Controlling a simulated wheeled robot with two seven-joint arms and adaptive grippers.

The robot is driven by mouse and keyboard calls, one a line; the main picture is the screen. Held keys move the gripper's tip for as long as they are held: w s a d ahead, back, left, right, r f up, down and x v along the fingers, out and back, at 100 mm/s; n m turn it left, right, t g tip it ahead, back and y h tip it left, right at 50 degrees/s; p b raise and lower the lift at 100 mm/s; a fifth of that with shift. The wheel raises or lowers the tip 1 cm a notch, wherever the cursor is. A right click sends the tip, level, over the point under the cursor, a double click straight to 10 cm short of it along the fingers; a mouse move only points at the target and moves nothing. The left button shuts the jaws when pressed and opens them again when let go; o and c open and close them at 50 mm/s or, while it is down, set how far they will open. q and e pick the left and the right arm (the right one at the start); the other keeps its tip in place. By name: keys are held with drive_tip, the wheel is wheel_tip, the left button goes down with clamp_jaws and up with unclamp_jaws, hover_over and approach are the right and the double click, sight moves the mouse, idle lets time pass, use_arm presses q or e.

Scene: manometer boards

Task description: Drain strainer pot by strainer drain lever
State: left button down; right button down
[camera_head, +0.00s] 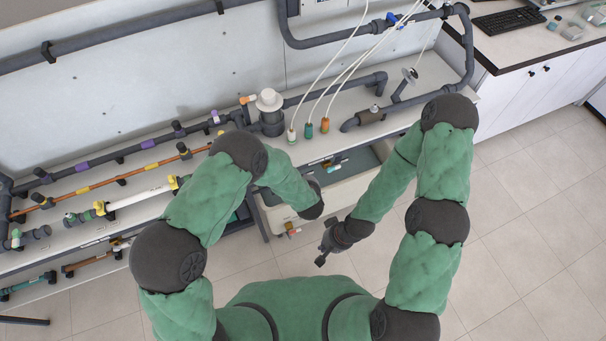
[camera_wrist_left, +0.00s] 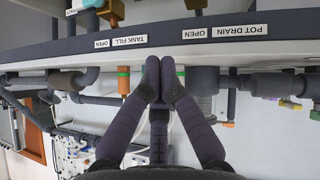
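The strainer pot (camera_head: 271,122) stands on the bench in the head view, a dark grey body with a white cap. An orange handle (camera_head: 248,99) sits beside it on the pipe. My left gripper (camera_wrist_left: 161,72) has its fingertips together near the bench edge in the left wrist view, with nothing seen between them. The POT DRAIN label (camera_wrist_left: 239,31) is right of and above the fingertips there. An orange-brown part (camera_wrist_left: 196,4) is cut off by the top edge above it. The left fingers are hidden in the head view. My right gripper (camera_head: 323,252) hangs low over the floor.
A TANK FILL label (camera_wrist_left: 122,41) and another orange-brown part (camera_wrist_left: 111,12) are left of the fingertips. A pale tank (camera_head: 340,190) is under the bench. White hoses (camera_head: 345,70) and grey pipes (camera_head: 425,95) stand behind. The floor at right is clear.

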use_arm(q)
drive_tip(key=shift+d+v, duration=0.2)
drive_tip(key=shift+v, duration=0.8)
drive_tip(key=s+a+f+m+g+h+b, duration=0.2)
drive_tip(key=s+a+f+g, duration=0.3)
drive_tip(key=s+a+f, duration=0.4)
drive_tip(key=s+a+r+g+h, duration=0.1)
drive_tip(key=s+a+g, duration=0.3)
drive_tip(key=s, duration=0.9)
drive_tip(key=a, duration=0.3)
drive_tip(key=shift+s+r+m+h+b, duration=0.2)
drive_tip(key=shift+m+h+b, duration=0.1)
drive_tip(key=shift+m+h, duration=0.1)
